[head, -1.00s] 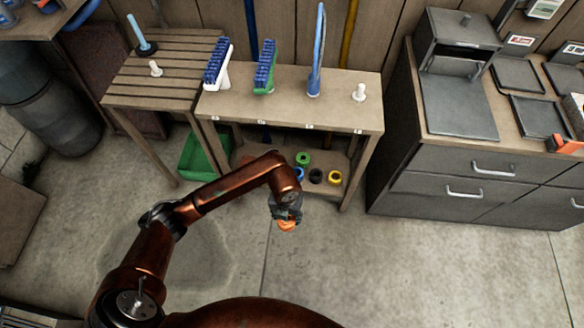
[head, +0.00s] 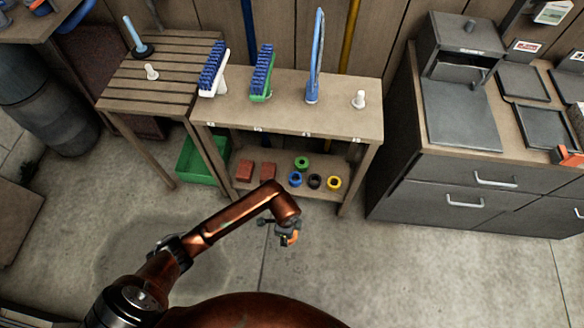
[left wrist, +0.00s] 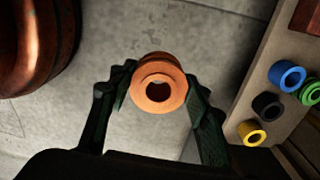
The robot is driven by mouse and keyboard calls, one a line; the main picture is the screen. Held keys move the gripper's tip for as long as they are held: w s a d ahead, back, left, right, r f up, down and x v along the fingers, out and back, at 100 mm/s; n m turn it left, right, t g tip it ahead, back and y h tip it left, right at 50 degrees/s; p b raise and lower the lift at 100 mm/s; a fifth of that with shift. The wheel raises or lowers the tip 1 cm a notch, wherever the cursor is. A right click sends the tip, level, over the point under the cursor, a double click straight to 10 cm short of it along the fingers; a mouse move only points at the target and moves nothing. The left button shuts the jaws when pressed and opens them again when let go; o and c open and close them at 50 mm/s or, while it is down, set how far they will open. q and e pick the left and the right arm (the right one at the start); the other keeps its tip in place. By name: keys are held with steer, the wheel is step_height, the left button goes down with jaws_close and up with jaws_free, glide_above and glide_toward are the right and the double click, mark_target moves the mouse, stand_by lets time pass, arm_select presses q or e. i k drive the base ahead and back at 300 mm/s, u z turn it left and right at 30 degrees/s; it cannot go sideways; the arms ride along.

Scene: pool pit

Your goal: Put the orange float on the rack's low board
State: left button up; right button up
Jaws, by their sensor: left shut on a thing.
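The orange float (left wrist: 160,88) is a short orange ring-like piece with a dark hole in its middle. My left gripper (left wrist: 158,100) is shut on it, one finger on each side. In the head view my left gripper (head: 286,234) holds the orange float (head: 292,238) in front of the rack, apart from it and lower in the picture. The rack (head: 330,112) is a wooden stand with a top board and a low board (head: 325,160). The low board also shows at the right of the left wrist view (left wrist: 262,62). My right gripper is not in view.
On the low board stand green (head: 302,162), blue (head: 295,179), black (head: 315,181) and yellow (head: 334,182) floats, with two reddish blocks (head: 267,172) to their left. Brushes (head: 262,72) stand on the top board. A green bin (head: 195,160) is left of the rack. Grey drawers (head: 475,180) stand right.

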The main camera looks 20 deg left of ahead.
mark_target(322, 170)
steer(key=i, duration=1.35)
